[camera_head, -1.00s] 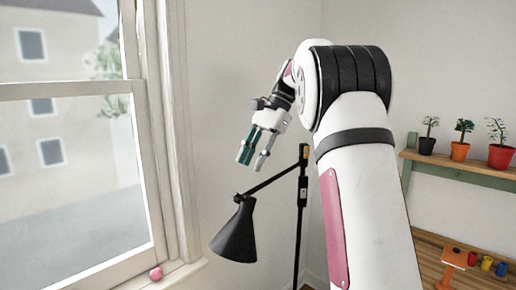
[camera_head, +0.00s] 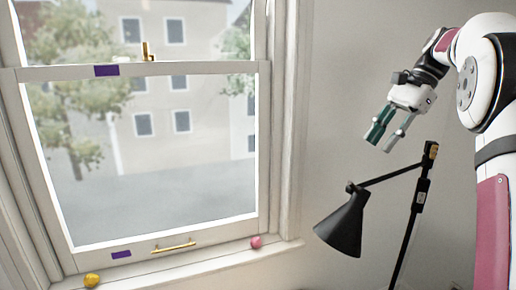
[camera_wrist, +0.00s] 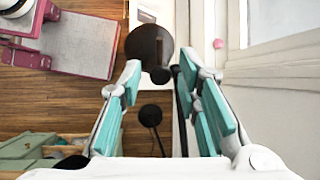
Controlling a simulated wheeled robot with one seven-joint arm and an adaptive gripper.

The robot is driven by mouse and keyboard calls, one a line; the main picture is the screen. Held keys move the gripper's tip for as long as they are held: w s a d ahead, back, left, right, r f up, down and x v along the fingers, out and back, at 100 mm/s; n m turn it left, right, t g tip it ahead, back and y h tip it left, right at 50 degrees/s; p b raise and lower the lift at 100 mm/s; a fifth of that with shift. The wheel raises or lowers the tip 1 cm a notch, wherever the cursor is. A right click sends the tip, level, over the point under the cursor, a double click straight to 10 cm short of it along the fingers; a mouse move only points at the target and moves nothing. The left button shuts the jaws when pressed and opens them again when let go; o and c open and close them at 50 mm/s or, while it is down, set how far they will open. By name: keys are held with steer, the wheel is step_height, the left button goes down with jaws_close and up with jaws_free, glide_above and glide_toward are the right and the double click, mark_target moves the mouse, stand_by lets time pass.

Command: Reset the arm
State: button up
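My gripper (camera_head: 384,143) is raised in front of the pale wall at the right of the head view. It points down and to the left, above the black lamp. Its green-padded fingers stand apart with nothing between them. In the wrist view my gripper (camera_wrist: 160,84) also shows open, with a wide gap between the teal pads. My white arm bends at the right edge of the head view, and part of it is cut off.
A black floor lamp (camera_head: 345,225) stands below my gripper; its shade (camera_wrist: 150,46) shows between the fingers. A sash window (camera_head: 140,160) with a gold handle (camera_head: 173,246) fills the left. A yellow ball (camera_head: 92,280) and a pink ball (camera_head: 256,242) rest on the sill.

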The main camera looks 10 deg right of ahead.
steer(key=s+a+n+t+h, duration=0.2)
steer(key=s+a+n+h, duration=0.3)
steer(key=s+a, duration=0.7)
steer(key=s+a+f+n+t, duration=0.1)
steer(key=s+a+f+n, duration=0.3)
steer(key=s+f+n, duration=0.1)
steer(key=s+a+f+n+t+h, duration=0.1)
steer(key=s+a+f+n, duration=0.3)
steer(key=s, duration=0.4)
steer(key=shift+s+f+n+t, duration=0.15)
steer(key=shift+f+n+t, duration=0.45)
steer(key=shift+f+n, duration=0.15)
